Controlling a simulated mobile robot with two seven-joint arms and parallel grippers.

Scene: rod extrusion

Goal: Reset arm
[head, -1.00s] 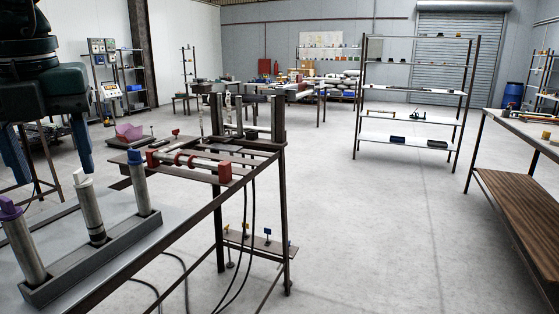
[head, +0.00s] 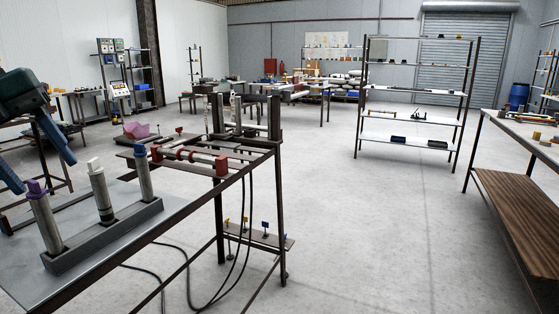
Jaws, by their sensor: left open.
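My left gripper (head: 40,160) is at the left edge of the head view, above the table. Its blue fingers are spread apart, with nothing seen between them. Several grey cylinders stand upright in a dark rack on the table: one with a purple top (head: 44,218), one with a white top (head: 101,192) and one with a blue top (head: 147,176). The lower finger is close to the purple-topped cylinder in the picture; I cannot tell whether they touch. My right gripper is not in view.
The dark rack (head: 105,236) stands on a grey table (head: 60,286). Beyond it is a metal frame with a red-ended horizontal cylinder (head: 190,158) and a pink bin (head: 140,130). A shelf unit (head: 412,142) and a wooden-shelved bench (head: 510,200) stand right. The floor between is clear.

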